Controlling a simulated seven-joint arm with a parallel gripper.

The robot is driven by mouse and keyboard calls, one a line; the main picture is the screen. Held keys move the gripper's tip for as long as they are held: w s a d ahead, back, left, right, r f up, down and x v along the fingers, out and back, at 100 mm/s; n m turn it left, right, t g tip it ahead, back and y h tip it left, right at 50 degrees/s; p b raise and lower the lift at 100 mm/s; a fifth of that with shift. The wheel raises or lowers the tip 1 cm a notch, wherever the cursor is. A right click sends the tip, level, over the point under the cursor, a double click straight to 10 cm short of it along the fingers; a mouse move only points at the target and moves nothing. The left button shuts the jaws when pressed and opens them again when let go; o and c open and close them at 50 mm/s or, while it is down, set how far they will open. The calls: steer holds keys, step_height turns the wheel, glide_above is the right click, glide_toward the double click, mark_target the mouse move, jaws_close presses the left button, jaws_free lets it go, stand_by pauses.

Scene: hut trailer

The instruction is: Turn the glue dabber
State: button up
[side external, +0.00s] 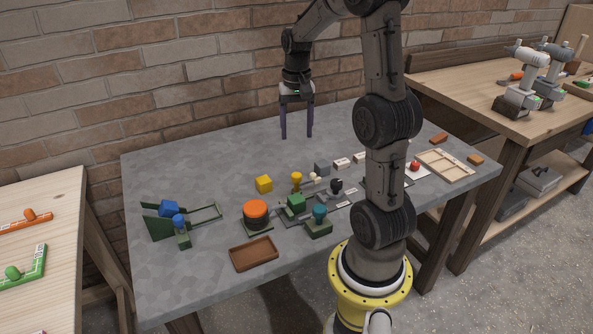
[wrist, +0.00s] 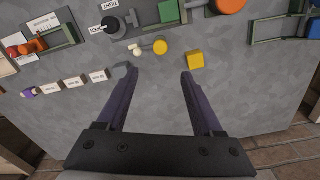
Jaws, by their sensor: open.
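No part is clearly marked as the glue dabber. A likely one is the yellow round-headed piece (side external: 297,180) standing on the grey table, with a small cream piece (side external: 315,177) close to its right. In the wrist view the yellow head (wrist: 160,47) and the cream piece (wrist: 136,53) lie just beyond the fingertips, seemingly joined by a thin pale part. My gripper (side external: 297,136) points down over the back of the table, open and empty, behind these pieces. Its fingers (wrist: 158,73) are spread wide in the wrist view.
A yellow cube (side external: 264,184) and a grey cube (side external: 322,169) are nearby. A black knob (wrist: 112,25) sits by printed labels. An orange-topped cylinder (side external: 256,212), a green block (side external: 296,203) and a brown tray (side external: 254,253) stand nearer the front. The table's back left is clear.

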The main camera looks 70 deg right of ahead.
mark_target(297, 174)
step_height(297, 174, down, 14)
steer(key=shift+r, duration=0.25)
stand_by(0.3)
jaws_close()
stand_by(1.3)
